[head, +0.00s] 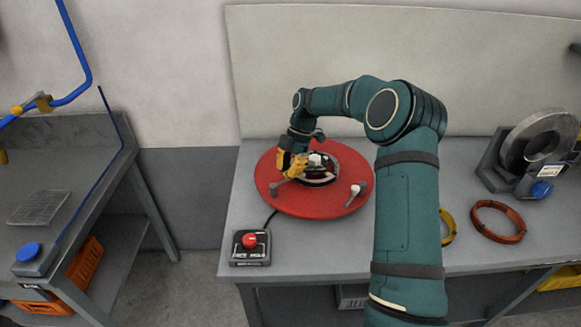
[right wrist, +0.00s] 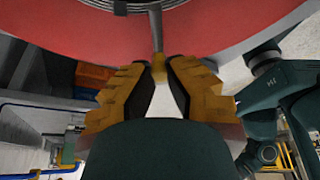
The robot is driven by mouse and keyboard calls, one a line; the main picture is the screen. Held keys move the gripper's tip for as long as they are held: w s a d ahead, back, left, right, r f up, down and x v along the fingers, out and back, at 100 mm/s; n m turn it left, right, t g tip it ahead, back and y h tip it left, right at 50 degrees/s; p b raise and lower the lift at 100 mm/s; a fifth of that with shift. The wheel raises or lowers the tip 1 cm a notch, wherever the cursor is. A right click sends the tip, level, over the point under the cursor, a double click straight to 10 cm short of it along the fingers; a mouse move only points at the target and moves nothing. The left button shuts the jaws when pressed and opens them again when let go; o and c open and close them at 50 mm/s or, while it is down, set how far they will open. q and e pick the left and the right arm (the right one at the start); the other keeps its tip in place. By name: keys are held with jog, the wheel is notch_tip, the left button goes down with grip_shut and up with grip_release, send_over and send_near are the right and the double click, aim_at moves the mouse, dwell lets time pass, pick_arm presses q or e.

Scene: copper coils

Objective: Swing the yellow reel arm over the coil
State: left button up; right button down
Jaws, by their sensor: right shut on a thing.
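The round red reel table (head: 330,205) lies on the workbench. A dark ringed coil (head: 322,182) sits around its middle, and its rings also show at the top of the right wrist view (right wrist: 116,4). My right gripper (head: 291,168), with yellow fingers, reaches down at the left side of the coil. In the right wrist view its fingers (right wrist: 160,72) are closed on a thin bar (right wrist: 157,35) that runs over the red rim. A pale knobbed lever (head: 356,191) stands at the disc's right. My left gripper is out of view.
A control box with a red button (head: 250,241) stands at the bench's front left. A yellow ring (head: 448,228) and a copper ring (head: 497,221) lie to the right. A grey spool stand (head: 538,140) is at the far right. A second table (head: 100,200) stands left.

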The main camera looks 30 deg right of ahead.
jog(key=shift+a+f+n, duration=0.2)
jog(key=shift+f+n, duration=0.1)
jog(key=shift+n, duration=0.1)
jog(key=c, duration=0.8)
grip_release()
jog(key=shift+w, duration=0.15)
jog(key=shift+r, duration=0.15)
jog(key=v, duration=1.2)
jog(key=shift+w, duration=0.2)
jog(key=shift+a, duration=0.1)
